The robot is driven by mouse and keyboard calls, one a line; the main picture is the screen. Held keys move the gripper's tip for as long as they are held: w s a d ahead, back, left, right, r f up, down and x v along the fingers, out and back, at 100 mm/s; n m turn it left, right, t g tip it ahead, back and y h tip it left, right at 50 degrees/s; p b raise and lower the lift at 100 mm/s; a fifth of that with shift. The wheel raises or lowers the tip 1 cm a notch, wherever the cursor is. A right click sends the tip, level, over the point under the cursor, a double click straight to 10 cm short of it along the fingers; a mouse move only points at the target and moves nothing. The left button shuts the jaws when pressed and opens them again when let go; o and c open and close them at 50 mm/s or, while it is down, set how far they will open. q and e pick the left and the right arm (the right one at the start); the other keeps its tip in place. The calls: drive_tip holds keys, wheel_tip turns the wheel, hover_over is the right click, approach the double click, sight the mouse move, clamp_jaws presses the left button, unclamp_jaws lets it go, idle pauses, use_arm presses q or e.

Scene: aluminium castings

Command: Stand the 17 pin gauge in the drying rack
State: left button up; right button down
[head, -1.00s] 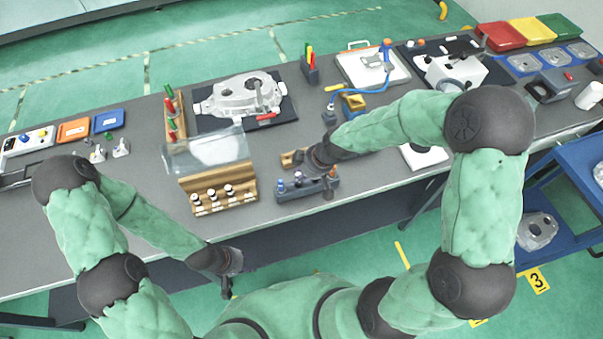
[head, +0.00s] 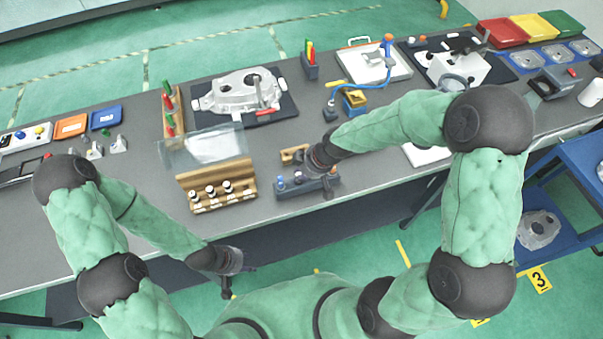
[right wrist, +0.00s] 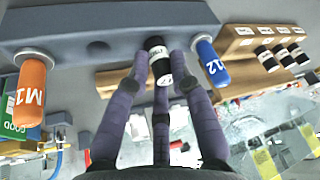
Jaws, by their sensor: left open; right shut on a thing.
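The 17 pin gauge (right wrist: 158,62), a short black cylinder with a white band, is between the fingers of my right gripper (right wrist: 160,75), which is shut on it. The grey rack (right wrist: 105,25) is right at the gauge's end, and I take it to be the drying rack. It holds an orange handle (right wrist: 30,90) and a blue handle (right wrist: 210,62), one on each side of the gauge. I cannot tell whether the gauge is seated in a hole. In the head view my right gripper (head: 326,184) is over this rack (head: 290,192). My left gripper (head: 228,288) is open and empty, in front of the table.
A wooden stand (head: 245,199) with several black-and-white gauges is left of the grey rack, with a clear panel (head: 190,150) behind it. A small wooden block (head: 290,154) lies behind the grey rack. A casting (head: 235,95) sits on a dark mat farther back. The left table front is clear.

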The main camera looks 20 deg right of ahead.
drive_tip(key=shift+f+b, duration=0.3)
drive_tip(key=shift+f, duration=0.15)
drive_tip(key=c, duration=1)
unclamp_jaws()
drive_tip(key=shift+r, duration=0.15)
drive_tip(key=v, duration=1.1)
drive_tip(key=shift+s+d+r, duration=0.15)
drive_tip(key=shift+d+r, duration=0.05)
drive_tip(key=shift+r, duration=0.15)
